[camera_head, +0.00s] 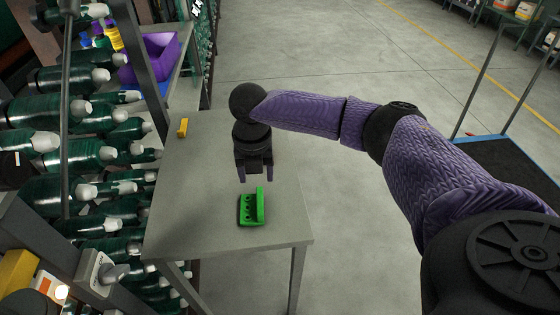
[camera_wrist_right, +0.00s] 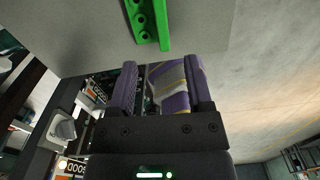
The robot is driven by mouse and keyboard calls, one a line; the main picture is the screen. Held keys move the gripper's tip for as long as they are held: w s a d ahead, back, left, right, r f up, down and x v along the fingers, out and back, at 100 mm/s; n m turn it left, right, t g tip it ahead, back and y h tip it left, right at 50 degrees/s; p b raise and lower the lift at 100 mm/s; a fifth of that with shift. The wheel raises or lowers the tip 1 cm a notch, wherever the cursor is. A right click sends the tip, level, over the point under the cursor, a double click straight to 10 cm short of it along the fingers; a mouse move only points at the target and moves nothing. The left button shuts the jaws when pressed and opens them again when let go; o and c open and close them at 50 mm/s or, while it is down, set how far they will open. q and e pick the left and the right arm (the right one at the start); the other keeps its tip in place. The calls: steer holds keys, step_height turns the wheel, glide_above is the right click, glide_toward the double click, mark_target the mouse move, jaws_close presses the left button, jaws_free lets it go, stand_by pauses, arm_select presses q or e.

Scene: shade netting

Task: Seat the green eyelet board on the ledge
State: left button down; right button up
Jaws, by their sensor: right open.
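The green eyelet board (camera_head: 246,209) lies on the grey table (camera_head: 200,190), near its front right part. It has a row of holes and a raised green strip along its right side. My right gripper (camera_head: 255,176) is open and empty, fingers pointing down, just behind the board and apart from it. In the right wrist view the board (camera_wrist_right: 146,22) is at the top edge, partly cut off, beyond the open right gripper (camera_wrist_right: 161,72). My left gripper is out of view. I cannot tell which surface is the ledge.
A small yellow block (camera_head: 182,127) stands at the table's left edge. A purple bin (camera_head: 150,58) sits on a shelf behind. A blue-edged cart (camera_head: 515,160) stands right. The table around the board is clear.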

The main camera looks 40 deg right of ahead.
mark_target(260, 200)
step_height(260, 200, down, 9)
steer(key=b, duration=0.4)
steer(key=shift+s+d, duration=0.1)
steer(key=shift+d, duration=0.05)
steer(key=shift+f, duration=0.35)
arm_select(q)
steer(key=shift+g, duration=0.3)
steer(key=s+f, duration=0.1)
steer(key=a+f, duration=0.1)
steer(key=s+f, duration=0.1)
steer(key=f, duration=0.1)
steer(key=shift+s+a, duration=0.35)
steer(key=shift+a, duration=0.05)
arm_select(e)
steer(key=shift+r, duration=0.1)
steer(key=shift+c, duration=0.6)
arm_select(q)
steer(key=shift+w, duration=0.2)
arm_select(e)
jaws_close()
